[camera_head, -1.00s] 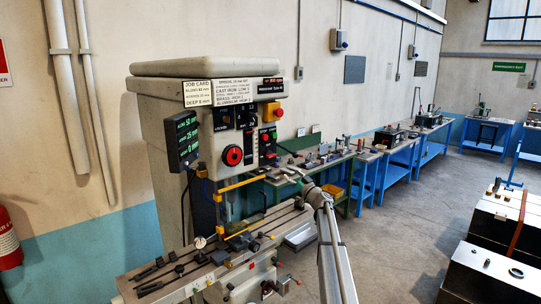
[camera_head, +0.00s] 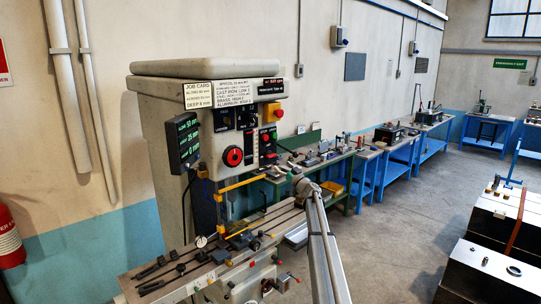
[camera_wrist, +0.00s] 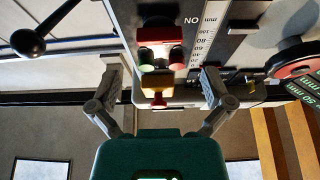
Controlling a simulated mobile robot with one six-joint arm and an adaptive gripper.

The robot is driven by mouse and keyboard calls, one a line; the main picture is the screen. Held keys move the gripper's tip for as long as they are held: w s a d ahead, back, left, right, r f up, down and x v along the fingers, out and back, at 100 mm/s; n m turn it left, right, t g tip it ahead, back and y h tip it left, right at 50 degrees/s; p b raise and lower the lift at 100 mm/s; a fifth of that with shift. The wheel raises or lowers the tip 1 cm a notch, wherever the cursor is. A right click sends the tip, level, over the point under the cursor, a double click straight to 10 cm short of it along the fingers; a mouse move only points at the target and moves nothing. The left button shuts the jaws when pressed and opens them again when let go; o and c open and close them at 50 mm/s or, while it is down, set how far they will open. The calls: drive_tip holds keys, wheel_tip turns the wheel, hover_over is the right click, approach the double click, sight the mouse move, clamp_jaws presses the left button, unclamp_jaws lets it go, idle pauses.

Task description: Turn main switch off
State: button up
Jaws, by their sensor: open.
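The drill press head (camera_head: 205,85) carries the control panel with a yellow box and red button (camera_head: 272,112), small green and red buttons below it, and a large red dial (camera_head: 233,156). I cannot read which control is marked as the main switch. In the wrist view, which looks upside down, a red control (camera_wrist: 160,36) sits near an "ON" label, with coloured buttons and a yellow block with a red knob (camera_wrist: 158,97) between the fingers. My gripper (camera_wrist: 160,80) is open and empty, close in front of the panel. It also shows in the head view (camera_head: 297,178).
A black ball-ended lever (camera_wrist: 28,42) sticks out near the panel. The T-slotted table (camera_head: 190,275) holds tools below the head. Dark cabinets (camera_head: 490,275) stand at the right. Benches line the wall; the floor (camera_head: 400,220) between is clear.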

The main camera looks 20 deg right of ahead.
sight(272, 155)
drive_tip(key=p+x, duration=0.2)
drive_tip(key=x, duration=0.5)
drive_tip(key=shift+w+a+r, duration=0.1)
drive_tip(key=shift+w+r, duration=0.05)
drive_tip(key=shift+w, duration=0.05)
